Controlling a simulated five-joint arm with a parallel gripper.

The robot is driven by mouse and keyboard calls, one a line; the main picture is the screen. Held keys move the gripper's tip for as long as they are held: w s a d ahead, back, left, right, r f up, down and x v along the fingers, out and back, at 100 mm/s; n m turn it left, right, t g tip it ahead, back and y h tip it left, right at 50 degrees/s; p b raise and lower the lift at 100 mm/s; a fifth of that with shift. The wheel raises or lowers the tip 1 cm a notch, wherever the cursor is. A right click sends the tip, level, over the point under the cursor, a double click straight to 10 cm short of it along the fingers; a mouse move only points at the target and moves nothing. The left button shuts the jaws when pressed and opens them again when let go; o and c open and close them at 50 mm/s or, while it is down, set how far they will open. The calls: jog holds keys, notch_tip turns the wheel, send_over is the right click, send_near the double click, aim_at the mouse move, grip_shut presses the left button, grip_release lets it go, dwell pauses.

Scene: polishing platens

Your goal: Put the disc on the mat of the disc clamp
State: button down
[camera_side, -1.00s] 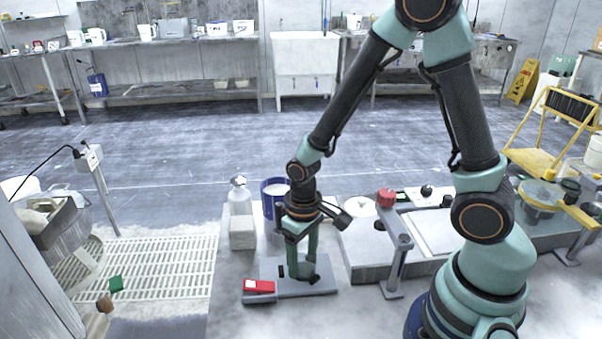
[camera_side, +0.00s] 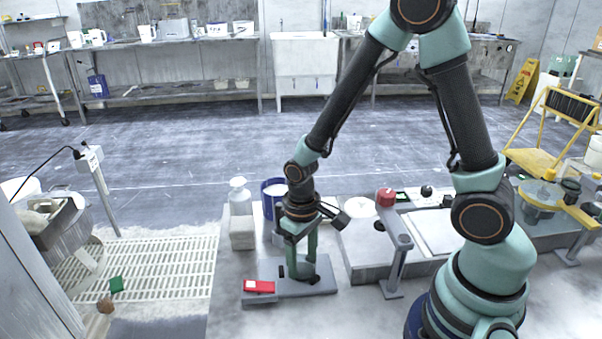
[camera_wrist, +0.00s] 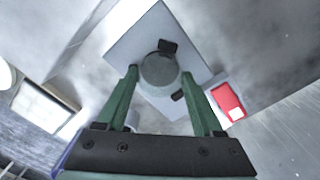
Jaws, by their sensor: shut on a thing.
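The disc (camera_wrist: 158,72) is a round grey piece between the two green fingers of my gripper (camera_wrist: 160,76) in the wrist view. My gripper (camera_side: 300,272) is shut on it, pointing down at the disc clamp. The disc clamp (camera_side: 318,288) is a flat grey plate on the bench; it also shows in the wrist view (camera_wrist: 128,46), with black pads beside the disc. The disc covers the plate's middle, so the mat is hidden. I cannot tell whether the disc touches it. In the side view the fingers hide the disc.
A red block (camera_side: 259,286) lies at the clamp's left end. A grey-white block (camera_side: 242,233), a white bottle (camera_side: 239,196) and a blue tub (camera_side: 268,200) stand behind it. A grey post with a red knob (camera_side: 386,198) stands to the right. The bench front is clear.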

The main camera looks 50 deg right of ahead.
jog(key=shift+s+f, duration=0.2)
jog(key=shift+f, duration=0.6)
grip_release()
jog(key=shift+d, duration=0.1)
notch_tip(320, 180, up, 14)
notch_tip(320, 180, up, 10)
jog(key=t, duration=0.6)
send_over(302, 262)
jog(key=s+d, duration=0.3)
jog(key=d, duration=0.1)
jog(key=shift+a+r, duration=0.15)
jog(key=shift+a, duration=0.05)
